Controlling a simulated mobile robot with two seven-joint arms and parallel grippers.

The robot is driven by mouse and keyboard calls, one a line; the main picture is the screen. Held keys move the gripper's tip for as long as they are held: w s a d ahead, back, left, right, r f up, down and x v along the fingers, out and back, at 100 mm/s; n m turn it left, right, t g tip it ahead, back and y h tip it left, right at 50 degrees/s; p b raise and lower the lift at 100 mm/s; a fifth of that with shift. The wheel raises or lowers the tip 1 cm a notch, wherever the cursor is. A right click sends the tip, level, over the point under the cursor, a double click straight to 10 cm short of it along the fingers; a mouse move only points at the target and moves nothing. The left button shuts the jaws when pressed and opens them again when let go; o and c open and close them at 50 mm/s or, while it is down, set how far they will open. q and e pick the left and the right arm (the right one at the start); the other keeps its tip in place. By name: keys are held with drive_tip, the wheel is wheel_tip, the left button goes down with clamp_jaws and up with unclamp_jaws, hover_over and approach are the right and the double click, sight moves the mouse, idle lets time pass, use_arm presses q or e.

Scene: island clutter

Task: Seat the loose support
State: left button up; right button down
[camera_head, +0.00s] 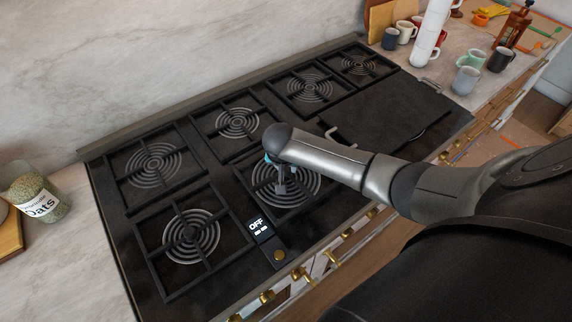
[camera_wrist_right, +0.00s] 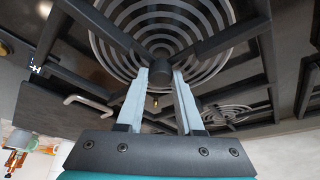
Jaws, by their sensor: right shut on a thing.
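Black square pan supports with crossing bars lie over the burners of the black cooktop. My right gripper (camera_head: 281,184) is over the front middle burner, fingers pointing down. It is shut on a dark bar near the centre of the pan support (camera_wrist_right: 222,40) there, as the right wrist view shows. In the head view my forearm hides part of this support (camera_head: 243,190). I cannot tell whether it lies flat or is raised. The front left support (camera_head: 150,258) and back left support (camera_head: 118,183) lie beside it. My left gripper is not in view.
A dark flat plate (camera_head: 385,110) covers the right part of the cooktop. A small display reading OFF (camera_head: 259,228) is at the front. An oats jar (camera_head: 38,193) stands left; several mugs (camera_head: 466,80) stand right. A marble wall (camera_head: 160,60) rises behind.

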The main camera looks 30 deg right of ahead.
drive_tip(key=shift+w+r+p, duration=0.1)
drive_tip(key=shift+p, duration=0.6)
idle(1.1)
drive_tip(key=shift+f+b, duration=0.8)
drive_tip(key=shift+f, duration=0.35)
drive_tip(key=c, duration=0.6)
unclamp_jaws()
drive_tip(key=shift+o, duration=0.7)
drive_tip(key=shift+f, duration=0.15)
drive_tip(key=shift+s+a+r, duration=0.2)
drive_tip(key=shift+s+r, duration=0.1)
drive_tip(key=shift+r, duration=0.25)
drive_tip(key=p+v, duration=0.2)
drive_tip(key=v, duration=1.2)
drive_tip(key=shift+r, duration=0.1)
